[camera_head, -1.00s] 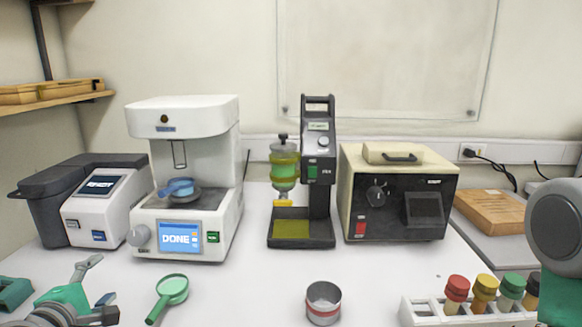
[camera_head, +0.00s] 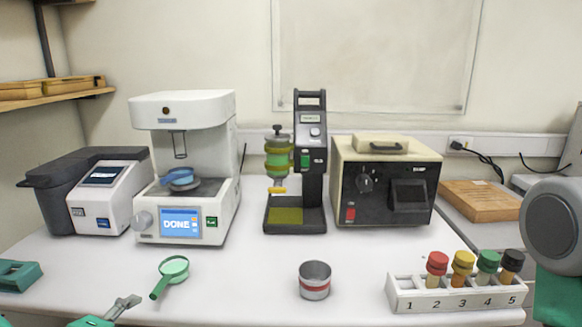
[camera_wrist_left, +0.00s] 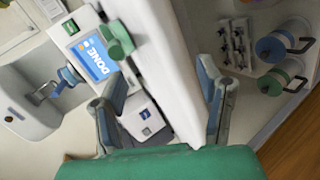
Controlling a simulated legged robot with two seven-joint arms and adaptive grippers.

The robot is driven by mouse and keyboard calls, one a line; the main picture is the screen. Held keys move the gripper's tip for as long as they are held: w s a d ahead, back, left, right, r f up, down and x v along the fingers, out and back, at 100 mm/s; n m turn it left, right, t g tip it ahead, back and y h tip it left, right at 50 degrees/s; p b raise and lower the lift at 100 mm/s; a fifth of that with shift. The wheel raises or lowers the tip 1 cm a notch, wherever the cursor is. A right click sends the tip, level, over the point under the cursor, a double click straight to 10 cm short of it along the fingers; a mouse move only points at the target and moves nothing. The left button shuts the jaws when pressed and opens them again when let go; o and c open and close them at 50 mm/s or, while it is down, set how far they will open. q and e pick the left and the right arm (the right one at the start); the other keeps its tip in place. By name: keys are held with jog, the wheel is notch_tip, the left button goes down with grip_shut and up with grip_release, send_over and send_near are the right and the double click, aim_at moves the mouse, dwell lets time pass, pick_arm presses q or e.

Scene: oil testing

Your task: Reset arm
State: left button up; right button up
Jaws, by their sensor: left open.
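My left gripper (camera_wrist_left: 163,105) is open and empty in the left wrist view, with its two fingers well apart. White table surface and parts of the machines show between and beyond the fingers. In the head view only one fingertip and some green housing of it (camera_head: 122,308) show at the bottom left edge, in front of the green round-headed tool (camera_head: 172,272). My right arm shows only as a large grey joint and green link at the right edge; its gripper is outside the frame.
A metal cup (camera_head: 314,280) stands front centre. A white rack (camera_head: 420,298) holds capped vials front right. A white machine (camera_head: 185,105) reading DONE, a black stand (camera_head: 311,190) and a beige-black box (camera_head: 430,185) line the back. A teal object (camera_head: 18,276) lies far left.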

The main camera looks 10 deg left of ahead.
pick_arm(q)
jog(key=s+d+f+m+g+h+b, duration=0.1)
jog(key=s+d+f+m+g, duration=0.25)
jog(key=f, duration=0.25)
jog(key=s+d+f+m+g+h, duration=0.1)
jog(key=s+d+f+m+g, duration=0.15)
jog(key=s+f+m, duration=0.3)
jog(key=s+d+f+m+g+y+b, duration=0.1)
jog(key=s+f+m+g, duration=0.4)
jog(key=s, duration=0.9)
notch_tip(320, 180, down, 5)
jog(key=d+m, duration=0.1)
jog(key=m, duration=0.2)
jog(key=shift+d+g+y+b, duration=0.3)
jog(key=shift+d+y+b, duration=0.1)
jog(key=shift+a, duration=0.1)
